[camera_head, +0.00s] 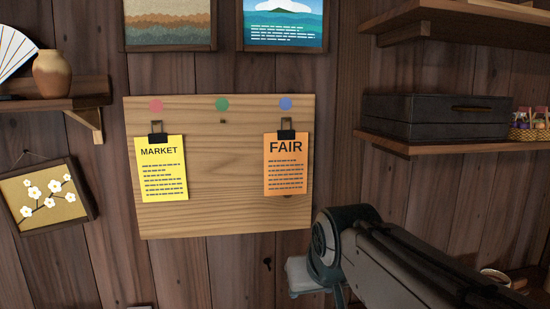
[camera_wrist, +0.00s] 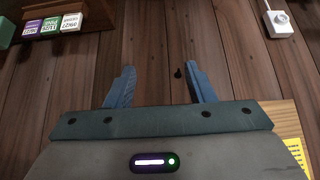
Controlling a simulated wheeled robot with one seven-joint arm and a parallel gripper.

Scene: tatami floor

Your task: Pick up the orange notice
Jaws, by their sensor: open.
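The orange notice (camera_head: 286,169), headed FAIR, hangs from a black clip on a hook at the right side of a wooden board (camera_head: 220,215). It hangs below a blue dot. My gripper (camera_wrist: 160,68) is open and empty in the wrist view, its two fingers apart over bare plank wall. The orange notice does not show in the wrist view. In the head view my arm comes in from the lower right, below and right of the notice; its fingers cannot be made out there. A yellow notice (camera_head: 161,170), headed MARKET, hangs at the board's left; part of it shows in the wrist view (camera_wrist: 296,150).
A shelf with a dark box (camera_head: 432,116) juts out right of the board. Another shelf with a vase (camera_head: 54,74) is at the left. Two pictures hang above and a blossom picture (camera_head: 47,197) at lower left. The board's middle is bare apart from an empty hook.

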